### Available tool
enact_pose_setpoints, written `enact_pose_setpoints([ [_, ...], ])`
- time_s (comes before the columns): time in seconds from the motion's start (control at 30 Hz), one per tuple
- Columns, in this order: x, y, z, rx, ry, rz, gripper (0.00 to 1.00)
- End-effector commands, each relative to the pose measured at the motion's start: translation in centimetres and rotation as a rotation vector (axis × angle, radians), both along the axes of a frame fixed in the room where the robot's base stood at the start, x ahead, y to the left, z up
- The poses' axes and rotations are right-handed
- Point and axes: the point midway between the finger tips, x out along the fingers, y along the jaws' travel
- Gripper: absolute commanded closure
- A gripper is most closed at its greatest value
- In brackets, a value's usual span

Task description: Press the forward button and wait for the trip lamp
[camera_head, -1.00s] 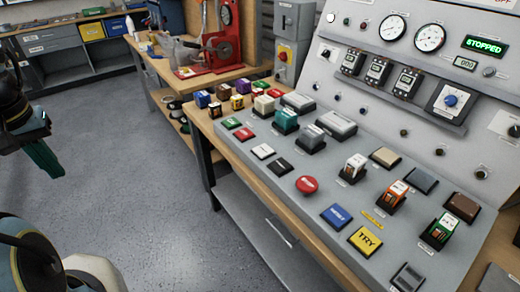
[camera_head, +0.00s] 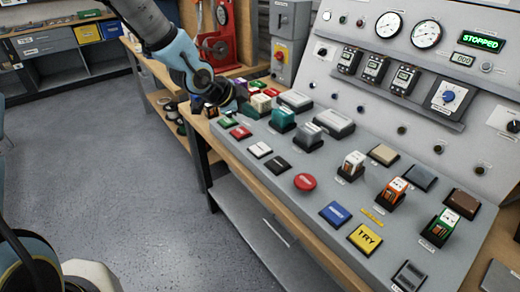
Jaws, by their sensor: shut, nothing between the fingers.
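My gripper (camera_head: 231,108) is shut and holds nothing. It points down at the far-left corner of the sloped control desk, just above or beside the green button (camera_head: 227,122); I cannot tell whether it touches it. Below the green button come a red button (camera_head: 241,132), a white button (camera_head: 261,150) and a black button (camera_head: 277,165). Their labels are too small to read, so I cannot tell which is forward. Small round dark lamps or knobs (camera_head: 401,130) line the upright panel; I cannot tell which is the trip lamp. The green display (camera_head: 481,42) reads STOPPED.
A red stop button (camera_head: 304,182), a blue button (camera_head: 335,214) and a yellow TRY button (camera_head: 364,238) sit lower on the desk. Several coloured blocks stand close to my gripper at the desk's far end. Dials and meters (camera_head: 387,25) are on the upright panel. The floor at left is clear.

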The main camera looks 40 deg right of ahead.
Motion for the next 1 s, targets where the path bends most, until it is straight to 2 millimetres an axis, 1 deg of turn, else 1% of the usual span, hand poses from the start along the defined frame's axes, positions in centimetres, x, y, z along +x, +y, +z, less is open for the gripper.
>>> enact_pose_setpoints([
  [0.03, -0.5, -0.5, 0.0, -0.010, -0.005, -0.020, 1.00],
  [0.13, -0.8, -1.0, 0.1, -0.020, -0.011, -0.037, 1.00],
  [0.43, -0.7, -0.9, 0.0, -0.018, -0.010, -0.035, 1.00],
  [0.57, -0.7, -0.9, -0.4, -0.018, -0.009, -0.034, 1.00],
  [0.77, -0.7, -0.8, -2.1, -0.017, -0.009, -0.032, 1.00],
  [1.0, -0.7, -0.8, -5.5, -0.016, -0.009, -0.033, 1.00],
])
